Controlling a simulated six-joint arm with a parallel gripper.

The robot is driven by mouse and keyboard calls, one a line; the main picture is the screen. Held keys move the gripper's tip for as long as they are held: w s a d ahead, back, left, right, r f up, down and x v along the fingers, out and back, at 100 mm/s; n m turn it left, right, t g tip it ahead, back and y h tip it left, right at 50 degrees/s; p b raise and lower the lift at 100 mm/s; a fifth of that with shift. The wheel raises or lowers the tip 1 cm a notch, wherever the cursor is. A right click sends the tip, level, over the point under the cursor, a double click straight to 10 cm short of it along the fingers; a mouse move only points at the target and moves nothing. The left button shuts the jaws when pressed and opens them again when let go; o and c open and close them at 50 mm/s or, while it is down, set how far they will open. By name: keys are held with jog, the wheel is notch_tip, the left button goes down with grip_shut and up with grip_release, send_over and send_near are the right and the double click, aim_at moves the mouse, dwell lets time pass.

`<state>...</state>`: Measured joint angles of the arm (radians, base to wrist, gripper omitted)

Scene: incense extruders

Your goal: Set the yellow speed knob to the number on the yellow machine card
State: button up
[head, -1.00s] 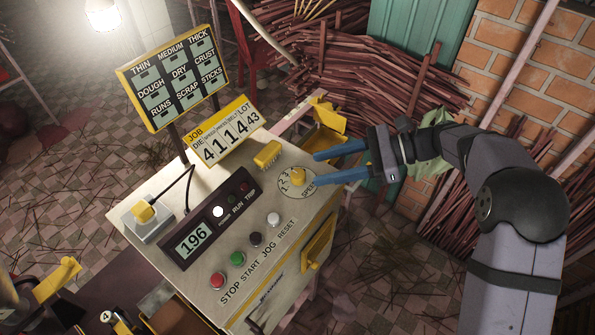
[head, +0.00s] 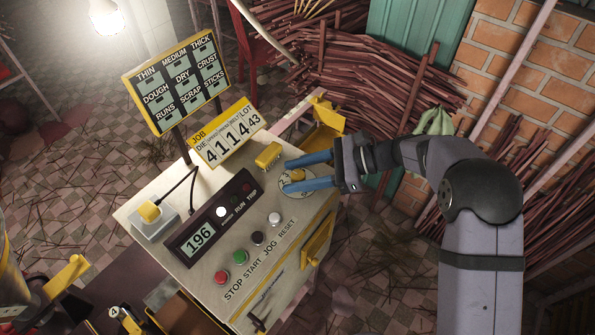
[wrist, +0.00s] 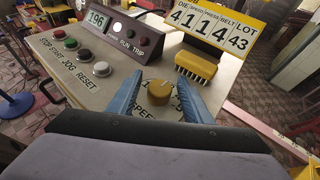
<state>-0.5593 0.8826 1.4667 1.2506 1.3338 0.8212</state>
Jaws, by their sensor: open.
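The yellow speed knob (head: 298,175) sits on a pale numbered dial at the right of the machine's top panel. My gripper (head: 286,176) is open, its two blue fingers reaching from the right on either side of the knob. In the wrist view the knob (wrist: 159,92) stands between the fingers, with a gap on each side; the fingers hide much of the dial numbers. The yellow JOB card (head: 226,133) stands at the panel's back and reads 4, 1, 1, 4, 43; its small column labels are hard to read. The card also shows in the wrist view (wrist: 212,27).
A yellow brush-like block (head: 267,155) is close to the far finger. A display reading 196 (head: 199,238), coloured push buttons (head: 239,257) and a yellow-topped switch box (head: 150,214) share the panel. A label board (head: 177,84) rises behind. Bundled sticks lie beyond.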

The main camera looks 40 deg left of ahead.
jog(key=shift+c, duration=0.7)
jog(key=c, duration=0.9)
jog(key=shift+a+n+g, duration=0.1)
jog(key=shift+n+g, duration=0.2)
jog(key=shift+n, duration=0.1)
jog(key=shift+n+g+h+b, duration=0.4)
jog(key=shift+n+h, duration=0.1)
jog(key=shift+h, duration=0.1)
jog(key=shift+n+g+h+b, duration=0.3)
jog(key=shift+n+g+h, duration=0.5)
jog(key=shift+r+n+g+h, duration=0.15)
jog(key=shift+n+g+h, duration=0.25)
jog(key=shift+n+h, duration=0.25)
jog(key=o, duration=1)
